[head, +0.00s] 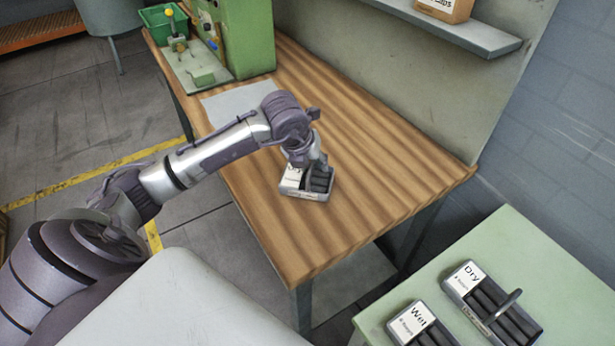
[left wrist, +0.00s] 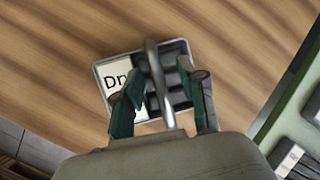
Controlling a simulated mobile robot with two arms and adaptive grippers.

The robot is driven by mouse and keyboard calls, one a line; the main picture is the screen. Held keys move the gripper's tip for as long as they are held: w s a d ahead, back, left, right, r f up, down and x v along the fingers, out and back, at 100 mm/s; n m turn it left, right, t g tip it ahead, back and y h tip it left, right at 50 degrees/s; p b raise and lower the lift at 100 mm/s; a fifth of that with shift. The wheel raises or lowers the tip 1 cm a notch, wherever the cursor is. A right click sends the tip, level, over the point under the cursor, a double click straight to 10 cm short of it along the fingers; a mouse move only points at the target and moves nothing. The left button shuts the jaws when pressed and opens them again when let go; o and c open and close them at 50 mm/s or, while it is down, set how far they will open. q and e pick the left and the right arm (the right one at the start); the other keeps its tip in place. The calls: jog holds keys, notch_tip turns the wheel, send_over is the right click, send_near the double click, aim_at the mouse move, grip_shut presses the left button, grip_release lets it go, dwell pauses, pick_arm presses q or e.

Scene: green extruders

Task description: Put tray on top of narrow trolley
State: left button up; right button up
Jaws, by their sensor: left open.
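A small grey tray (head: 306,195) with a white label, dark slots and an upright handle sits on the wooden table. In the left wrist view the tray (left wrist: 118,74) shows a label starting "Dr". My left gripper (head: 317,172) is over the tray, pointing down. In the left wrist view my left gripper (left wrist: 165,100) is open, with one finger on each side of the handle; contact cannot be told. A green-topped stand (head: 480,245), perhaps the narrow trolley, is at the lower right. My right gripper is not in view.
The wooden table (head: 350,140) is mostly clear around the tray. A green machine (head: 240,40) and a pale sheet (head: 238,103) are at its far end. Trays labelled "Wet" (head: 412,320) and "Dry" (head: 470,275) occupy the green top's front. A shelf (head: 470,35) overhangs the back.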

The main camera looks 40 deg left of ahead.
pick_arm(q)
grip_shut()
jog(key=shift+r, duration=0.1)
dwell(0.5)
